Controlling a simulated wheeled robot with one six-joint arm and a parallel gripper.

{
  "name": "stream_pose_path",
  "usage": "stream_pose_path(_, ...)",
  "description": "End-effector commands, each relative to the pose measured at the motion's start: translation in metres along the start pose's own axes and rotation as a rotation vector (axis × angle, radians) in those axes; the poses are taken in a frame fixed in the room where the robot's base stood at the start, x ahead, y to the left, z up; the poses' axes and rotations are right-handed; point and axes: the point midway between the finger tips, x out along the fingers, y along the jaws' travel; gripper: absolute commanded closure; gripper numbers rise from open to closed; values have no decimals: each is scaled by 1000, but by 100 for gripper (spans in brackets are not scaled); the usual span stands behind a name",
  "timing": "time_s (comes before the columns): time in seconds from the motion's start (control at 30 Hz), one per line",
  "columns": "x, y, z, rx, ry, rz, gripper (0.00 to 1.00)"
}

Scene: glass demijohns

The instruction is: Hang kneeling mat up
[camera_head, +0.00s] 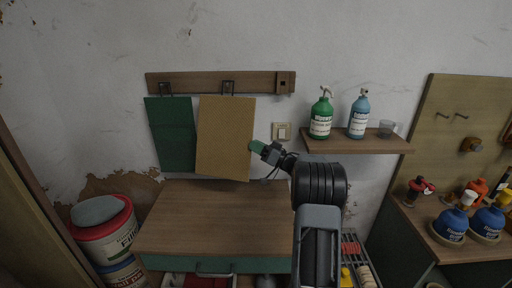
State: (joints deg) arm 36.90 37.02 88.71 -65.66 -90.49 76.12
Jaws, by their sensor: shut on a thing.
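A tan rectangular mat (225,140) is upright against the wall below a wooden rail (200,83), slightly tilted. Its top edge is just under the rail's middle hook (228,88); I cannot tell whether it is on that hook. A dark green mat (172,135) hangs to its left, under the left hook (165,89). I cannot tell which one is the kneeling mat. My gripper (257,147) is at the right edge of the tan mat and appears shut on it. A green piece shows at the gripper's tip, and the exact grip is too small to make out.
A wooden-topped cabinet (215,220) stands below the mats. A light switch (282,132) is beside the gripper. Buckets (105,235) stand at left.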

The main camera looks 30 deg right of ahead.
Motion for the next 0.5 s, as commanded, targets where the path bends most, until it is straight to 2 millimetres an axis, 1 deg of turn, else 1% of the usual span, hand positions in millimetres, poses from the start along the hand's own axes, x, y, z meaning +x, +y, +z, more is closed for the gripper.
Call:
stream_pose_path(0.07, 0, 0, -1, -1, 1, -1, 100)
stream_pose_path(0.1, 0, 0, -1, -1, 1, -1, 83)
stream_pose_path(0.33, 0, 0, 0, -1, 1, -1, 61)
stream_pose_path(0.4, 0, 0, 0, -1, 0, -1, 57)
stream_pose_path(0.5, 0, 0, 0, -1, 0, -1, 57)
